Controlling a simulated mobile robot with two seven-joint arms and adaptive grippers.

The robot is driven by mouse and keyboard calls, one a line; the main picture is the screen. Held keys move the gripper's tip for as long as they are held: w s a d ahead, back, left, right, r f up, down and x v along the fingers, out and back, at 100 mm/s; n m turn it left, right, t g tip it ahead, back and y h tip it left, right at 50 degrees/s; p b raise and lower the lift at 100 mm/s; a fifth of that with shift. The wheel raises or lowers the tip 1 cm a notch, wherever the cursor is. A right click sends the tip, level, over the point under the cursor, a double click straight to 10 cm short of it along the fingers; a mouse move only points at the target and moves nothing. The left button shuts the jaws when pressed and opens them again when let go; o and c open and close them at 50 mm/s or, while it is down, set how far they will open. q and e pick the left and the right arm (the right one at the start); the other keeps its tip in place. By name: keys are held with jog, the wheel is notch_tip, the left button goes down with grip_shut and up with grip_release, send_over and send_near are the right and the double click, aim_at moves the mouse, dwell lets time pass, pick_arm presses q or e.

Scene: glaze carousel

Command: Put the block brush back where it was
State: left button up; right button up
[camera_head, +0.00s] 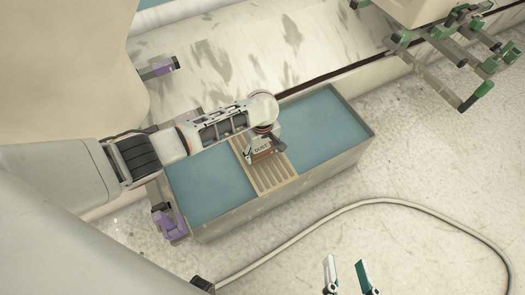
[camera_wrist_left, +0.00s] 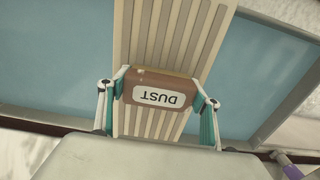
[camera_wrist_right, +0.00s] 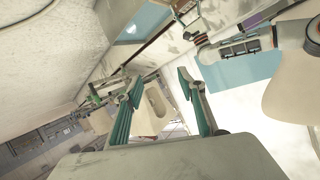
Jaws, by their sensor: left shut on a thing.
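The block brush is a brown block (camera_wrist_left: 150,75) with a white label reading DUST. My left gripper (camera_wrist_left: 158,105) is shut on the brush, with one finger at each end of it. In the head view the brush (camera_head: 262,153) is over the pale slatted board (camera_head: 275,184) that lies across the middle of the trough (camera_head: 313,174). I cannot tell whether the brush touches the slats. Its bristles are hidden. My right gripper (camera_head: 346,276) is open and empty, low in the head view; its spread fingers also show in the right wrist view (camera_wrist_right: 158,95).
Blue surfaces (camera_head: 325,124) fill the trough on both sides of the board. A purple-ended bracket (camera_head: 171,225) is at the trough's left end. Green-tipped arms (camera_head: 475,95) stick out at upper right. A pale hose (camera_head: 400,202) curves across the speckled floor.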

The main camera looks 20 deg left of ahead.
aim_at(263, 147)
pick_arm(q)
jog(key=shift+f, duration=0.25)
jog(key=o, duration=1.1)
jog(key=shift+o, duration=0.2)
jog(key=r+p, duration=0.1)
jog(key=r, duration=0.2)
jog(key=w+r+p, duration=0.1)
jog(key=r, duration=0.1)
jog(key=shift+r+p, duration=0.25)
jog(key=shift+p, duration=0.05)
jog(key=r+p, duration=0.3)
jog(key=r, duration=0.3)
jog(key=shift+s+r+p, duration=0.1)
jog(key=shift+s+p, duration=0.1)
jog(key=shift+p, duration=0.1)
jog(key=shift+s+r+p, duration=0.3)
jog(key=shift+s+p, duration=0.05)
pick_arm(e)
jog(key=s+d+f+n+g+h, duration=0.1)
jog(key=d+f+n, duration=0.1)
jog(key=d, duration=0.4)
jog(key=shift+d+n+h, duration=0.25)
jog(key=shift+n+h, duration=0.15)
jog(key=shift+n, duration=0.2)
